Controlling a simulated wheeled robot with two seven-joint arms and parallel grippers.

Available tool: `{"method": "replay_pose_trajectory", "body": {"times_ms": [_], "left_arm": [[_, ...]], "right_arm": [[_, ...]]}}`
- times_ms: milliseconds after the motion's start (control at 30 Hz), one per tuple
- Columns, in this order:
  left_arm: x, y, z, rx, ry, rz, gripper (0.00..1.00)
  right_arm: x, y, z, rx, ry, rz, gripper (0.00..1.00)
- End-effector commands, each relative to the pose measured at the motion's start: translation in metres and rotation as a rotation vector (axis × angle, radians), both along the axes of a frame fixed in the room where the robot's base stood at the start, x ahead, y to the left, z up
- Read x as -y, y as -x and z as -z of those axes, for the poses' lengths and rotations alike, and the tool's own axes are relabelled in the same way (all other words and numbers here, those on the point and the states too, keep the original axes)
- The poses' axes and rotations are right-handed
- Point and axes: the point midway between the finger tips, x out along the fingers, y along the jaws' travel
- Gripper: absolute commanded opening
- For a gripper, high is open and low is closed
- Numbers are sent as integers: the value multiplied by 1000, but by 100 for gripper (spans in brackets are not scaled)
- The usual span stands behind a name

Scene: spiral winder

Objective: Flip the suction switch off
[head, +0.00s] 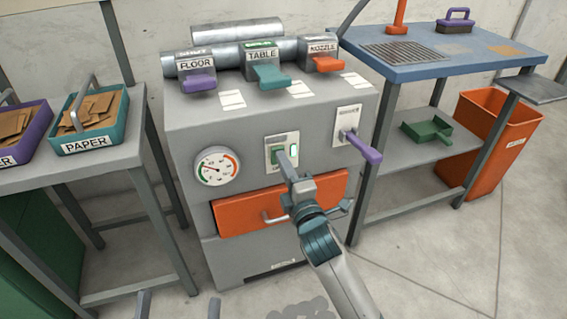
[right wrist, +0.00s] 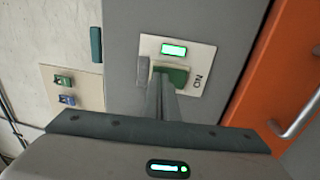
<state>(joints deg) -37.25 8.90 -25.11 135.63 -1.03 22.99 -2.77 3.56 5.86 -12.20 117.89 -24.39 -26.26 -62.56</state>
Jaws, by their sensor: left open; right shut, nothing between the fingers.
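The suction switch (head: 274,156) is on a pale plate on the front of the grey machine, with a green rocker and a lit green lamp (head: 293,150). In the right wrist view the green rocker (right wrist: 178,74) is beside the word ON, and the lamp (right wrist: 174,50) glows green. My right gripper (head: 284,157) is shut and empty, its fingertips at the rocker and covering part of it. I cannot tell whether they touch it. My left gripper (head: 178,305) shows only its two spread fingertips at the bottom edge; it is open and empty.
The grey machine (head: 190,133) has a gauge (head: 217,169), an orange drawer (head: 237,212) with a handle below the switch, and a purple lever (head: 362,147) to the right. FLOOR, TABLE and NOZZLE levers sit on top. Tables stand on both sides.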

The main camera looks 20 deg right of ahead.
Motion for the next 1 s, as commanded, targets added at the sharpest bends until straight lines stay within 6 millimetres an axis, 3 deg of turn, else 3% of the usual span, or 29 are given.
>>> {"method": "replay_pose_trajectory", "body": {"times_ms": [367,900,1000], "left_arm": [[0,-2,1,-13,-5,2,81],[-2,-37,68,-387,-144,8,81],[-1,-36,68,-380,-141,8,81]], "right_arm": [[0,0,-1,-3,0,0,0],[0,-4,-3,-39,2,0,0],[0,-4,-2,-38,1,0,0]]}}
